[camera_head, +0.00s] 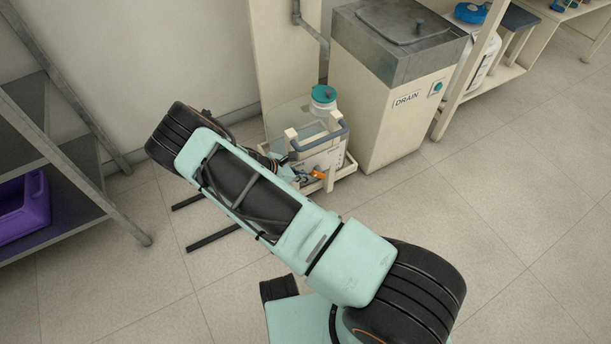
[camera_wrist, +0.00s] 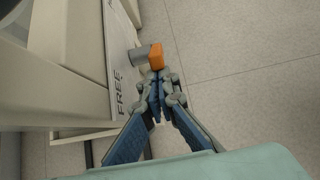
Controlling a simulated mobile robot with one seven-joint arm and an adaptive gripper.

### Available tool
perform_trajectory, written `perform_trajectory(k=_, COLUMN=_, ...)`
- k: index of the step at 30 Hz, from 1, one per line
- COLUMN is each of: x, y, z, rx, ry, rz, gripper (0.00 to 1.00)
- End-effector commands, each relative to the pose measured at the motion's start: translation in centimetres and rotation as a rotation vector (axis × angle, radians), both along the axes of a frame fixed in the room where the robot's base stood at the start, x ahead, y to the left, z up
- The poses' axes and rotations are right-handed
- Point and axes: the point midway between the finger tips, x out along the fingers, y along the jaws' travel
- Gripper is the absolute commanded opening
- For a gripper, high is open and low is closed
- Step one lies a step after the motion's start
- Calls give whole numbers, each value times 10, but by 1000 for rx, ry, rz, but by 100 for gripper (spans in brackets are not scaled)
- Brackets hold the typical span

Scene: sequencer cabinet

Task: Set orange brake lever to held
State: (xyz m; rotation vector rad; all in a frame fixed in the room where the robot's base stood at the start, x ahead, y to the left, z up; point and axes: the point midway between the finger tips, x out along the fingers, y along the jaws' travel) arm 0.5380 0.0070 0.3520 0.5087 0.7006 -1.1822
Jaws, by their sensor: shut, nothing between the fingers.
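The orange brake lever (camera_wrist: 156,57) is a small orange block on a grey stub at the side of a cream cart. In the wrist view it sits just beyond the tips of my gripper (camera_wrist: 160,78), close to or touching them; I cannot tell which. My gripper is shut and empty. The word FREE (camera_wrist: 122,92) shows on the cart panel beside the lever. In the head view the lever (camera_head: 318,174) is a small orange spot low on the cart (camera_head: 345,172), and my arm hides most of my gripper.
The cart carries a translucent container with a white bottle (camera_head: 322,98) with a teal cap. A cabinet marked DRAIN (camera_head: 390,120) stands to its right. A metal shelf (camera_head: 60,160) with a purple bin (camera_head: 22,208) stands at left. The floor (camera_head: 480,220) at right is clear.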

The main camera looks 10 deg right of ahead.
Motion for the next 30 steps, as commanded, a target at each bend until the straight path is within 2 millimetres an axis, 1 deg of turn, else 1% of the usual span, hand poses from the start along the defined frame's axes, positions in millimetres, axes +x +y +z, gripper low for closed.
perform_trajectory(k=1, x=1, y=-1, z=3, rx=-2, ry=-1, rz=-1, gripper=0)
perform_trajectory(k=15, x=3, y=-12, z=16, rx=-3, ry=0, rz=-1, gripper=0)
perform_trajectory(k=30, x=5, y=-17, z=20, rx=-3, ry=-1, rz=-1, gripper=0)
